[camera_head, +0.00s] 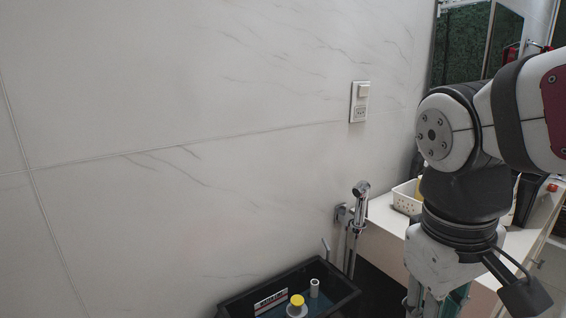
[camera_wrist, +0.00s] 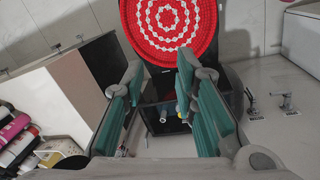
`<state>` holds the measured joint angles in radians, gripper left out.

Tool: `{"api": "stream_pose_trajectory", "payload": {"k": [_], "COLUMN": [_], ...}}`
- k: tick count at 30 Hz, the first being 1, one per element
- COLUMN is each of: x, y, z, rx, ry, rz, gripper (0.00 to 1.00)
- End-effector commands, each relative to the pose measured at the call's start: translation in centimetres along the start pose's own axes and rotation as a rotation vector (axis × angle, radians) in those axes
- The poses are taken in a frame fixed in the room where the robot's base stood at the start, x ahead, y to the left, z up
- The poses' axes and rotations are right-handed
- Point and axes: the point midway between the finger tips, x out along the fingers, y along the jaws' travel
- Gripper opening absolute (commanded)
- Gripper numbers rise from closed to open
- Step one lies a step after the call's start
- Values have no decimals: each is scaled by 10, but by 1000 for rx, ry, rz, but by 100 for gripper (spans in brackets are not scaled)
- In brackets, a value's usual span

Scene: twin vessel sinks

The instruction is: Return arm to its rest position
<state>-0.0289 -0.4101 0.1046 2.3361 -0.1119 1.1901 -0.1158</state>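My arm comes in from the right side of the head view and hangs down. My gripper (camera_head: 436,303) is at the lower edge there, partly cut off. In the wrist view my gripper (camera_wrist: 160,72) has its two teal-padded fingers spread wide, with nothing held between them. Past the fingers a dark bin shows lower down, apart from them.
A black bin (camera_head: 235,309) by the marbled wall holds a yellow-capped bottle (camera_head: 297,303) and a pale cylinder (camera_head: 314,288). A hand sprayer (camera_head: 361,190) hangs on the wall. A white basket (camera_head: 407,197) stands on the counter (camera_head: 385,216). A red round mat (camera_wrist: 170,28) shows beyond the fingers.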

Motion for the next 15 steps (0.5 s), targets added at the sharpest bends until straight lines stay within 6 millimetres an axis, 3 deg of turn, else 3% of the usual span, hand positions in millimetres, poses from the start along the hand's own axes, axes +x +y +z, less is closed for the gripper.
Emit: {"api": "stream_pose_trajectory", "payload": {"k": [1,6,15], "x": [-1,4,18], "y": [0,-6,-22], "z": [19,63,114], "rx": [48,170,316], "ry": [10,21,41], "rz": [-11,-54,-126], "gripper": [27,27,27]}}
